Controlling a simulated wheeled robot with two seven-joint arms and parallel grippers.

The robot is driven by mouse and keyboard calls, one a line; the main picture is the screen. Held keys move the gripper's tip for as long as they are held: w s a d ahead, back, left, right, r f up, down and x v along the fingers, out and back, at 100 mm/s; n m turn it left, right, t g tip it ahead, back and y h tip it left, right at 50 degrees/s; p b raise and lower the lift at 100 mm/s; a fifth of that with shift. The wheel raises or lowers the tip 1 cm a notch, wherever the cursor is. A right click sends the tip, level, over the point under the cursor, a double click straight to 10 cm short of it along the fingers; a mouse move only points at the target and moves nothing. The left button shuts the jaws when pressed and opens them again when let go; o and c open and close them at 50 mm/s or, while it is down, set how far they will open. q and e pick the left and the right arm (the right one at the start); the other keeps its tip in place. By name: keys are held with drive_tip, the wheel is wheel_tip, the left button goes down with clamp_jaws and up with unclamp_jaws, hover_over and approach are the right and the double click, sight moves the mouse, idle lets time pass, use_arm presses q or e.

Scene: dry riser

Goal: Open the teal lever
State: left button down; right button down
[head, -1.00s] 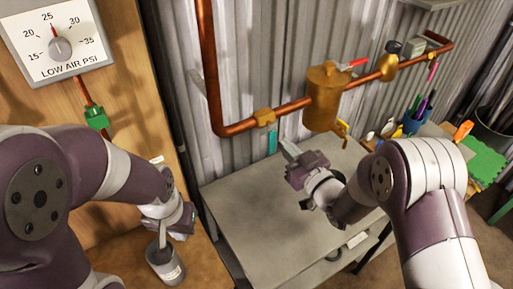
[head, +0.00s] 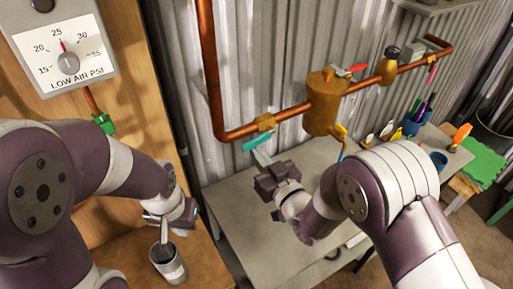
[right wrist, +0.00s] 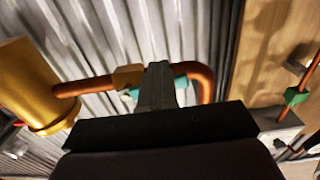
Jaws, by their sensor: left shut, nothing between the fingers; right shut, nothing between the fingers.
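The teal lever (head: 257,142) sits below the brass valve body (head: 265,122) on the copper pipe, close to horizontal with its left end slightly lower. My right gripper (head: 260,157) is shut and empty, its fingertips just below the lever and seeming to touch it. In the right wrist view the shut fingers (right wrist: 157,85) cover the middle of the teal lever (right wrist: 181,82), which shows on both sides. My left gripper (head: 165,230) is shut and empty above a grey can (head: 170,264), far left of the lever.
A large brass cylinder (head: 322,103) with a red lever (head: 350,71) stands to the right on the pipe (head: 212,75). A grey cabinet top (head: 235,205) lies below. The gauge (head: 64,55) hangs at upper left. Blue cups (head: 412,127) stand at right.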

drive_tip(key=v, duration=0.6)
idle(0.3)
